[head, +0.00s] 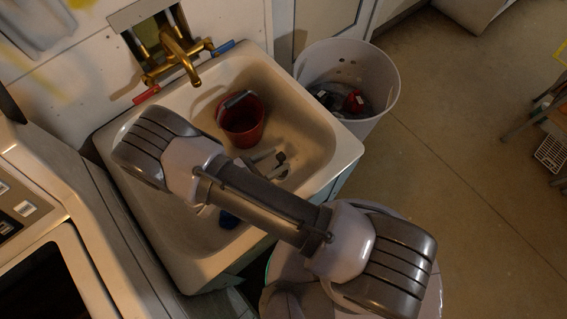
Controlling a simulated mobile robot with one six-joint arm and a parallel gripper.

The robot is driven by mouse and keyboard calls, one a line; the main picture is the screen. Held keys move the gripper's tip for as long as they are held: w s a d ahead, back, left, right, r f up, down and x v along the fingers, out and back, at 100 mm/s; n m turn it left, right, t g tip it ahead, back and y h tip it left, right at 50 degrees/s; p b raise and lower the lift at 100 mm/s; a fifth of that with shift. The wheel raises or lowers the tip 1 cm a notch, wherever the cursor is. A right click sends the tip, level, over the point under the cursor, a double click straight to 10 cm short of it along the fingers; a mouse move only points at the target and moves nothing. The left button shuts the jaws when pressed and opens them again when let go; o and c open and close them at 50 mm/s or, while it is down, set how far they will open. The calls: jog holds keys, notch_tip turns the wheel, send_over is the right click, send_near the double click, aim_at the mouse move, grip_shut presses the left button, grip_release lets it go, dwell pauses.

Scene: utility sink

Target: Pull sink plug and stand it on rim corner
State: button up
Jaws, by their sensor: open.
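The white utility sink (310,103) lies below my arm, which crosses over its basin. My gripper (281,164) is low in the basin, partly hidden under my arm link. Its grey fingers are open near the basin floor, right of the red bucket's base. I cannot make out the plug clearly; the small dark shapes at the fingertips are too small and shadowed to tell apart. The sink's right front rim corner (352,152) is bare.
A red bucket (241,125) with a grey item across its top stands in the basin. The brass tap (178,52) overhangs the back. A white bin (384,82) stands right; a white appliance (32,190) stands left.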

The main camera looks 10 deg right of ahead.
jog(key=b+x, duration=0.2)
jog(key=x, duration=0.4)
jog(key=shift+a+f+b, duration=0.15)
jog(key=shift+f+b, duration=0.05)
jog(key=shift+b, duration=0.15)
grip_shut()
dwell(0.9)
